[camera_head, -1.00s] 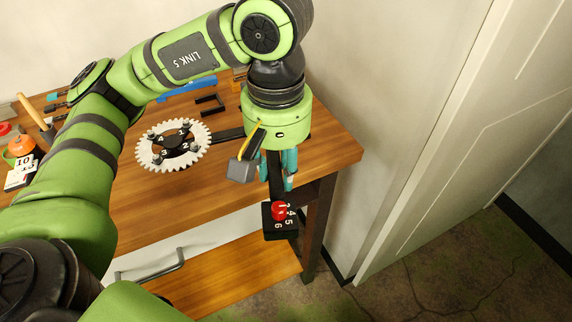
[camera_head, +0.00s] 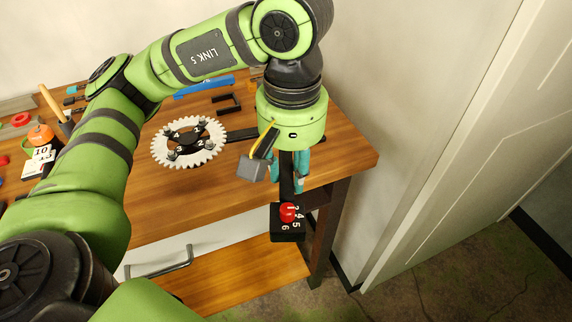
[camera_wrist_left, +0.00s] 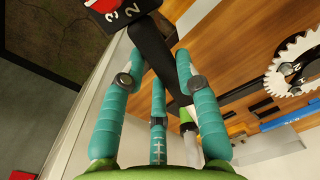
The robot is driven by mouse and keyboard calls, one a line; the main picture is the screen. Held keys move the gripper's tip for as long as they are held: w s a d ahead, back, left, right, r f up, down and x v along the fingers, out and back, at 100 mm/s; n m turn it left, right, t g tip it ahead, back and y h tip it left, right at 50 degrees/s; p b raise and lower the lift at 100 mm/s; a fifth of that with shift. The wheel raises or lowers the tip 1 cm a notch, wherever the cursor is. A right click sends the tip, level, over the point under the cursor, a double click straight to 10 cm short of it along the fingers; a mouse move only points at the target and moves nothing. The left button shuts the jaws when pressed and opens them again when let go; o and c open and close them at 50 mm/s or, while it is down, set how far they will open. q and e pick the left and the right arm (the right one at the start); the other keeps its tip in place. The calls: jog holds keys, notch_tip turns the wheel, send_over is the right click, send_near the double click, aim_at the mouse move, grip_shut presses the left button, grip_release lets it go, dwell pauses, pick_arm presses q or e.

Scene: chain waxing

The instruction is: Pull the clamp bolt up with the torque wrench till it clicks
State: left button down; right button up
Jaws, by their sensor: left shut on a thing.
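My left gripper (camera_head: 290,172) points down beside the table's right front corner. Its teal fingers (camera_wrist_left: 160,95) are closed around a black bar (camera_wrist_left: 152,45), which also shows below the fingers in the head view (camera_head: 287,190). A black block (camera_head: 288,236) with a red knob (camera_head: 288,211) and white numbers is at the bar's lower end, in front of the table edge. I cannot tell for sure that this bar is the torque wrench. A white toothed chainring (camera_head: 213,153) with a dark numbered centre lies on the table. I cannot make out the clamp bolt. My right gripper is out of view.
A wall and white door (camera_head: 450,130) stand at right.

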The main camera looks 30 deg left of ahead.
pick_arm(q)
jog(key=shift+w+d+r, duration=0.1)
jog(key=shift+w, duration=0.05)
jog(key=shift+r+p, duration=1.95)
jog(key=shift+r, duration=0.55)
jog(key=shift+f, duration=0.1)
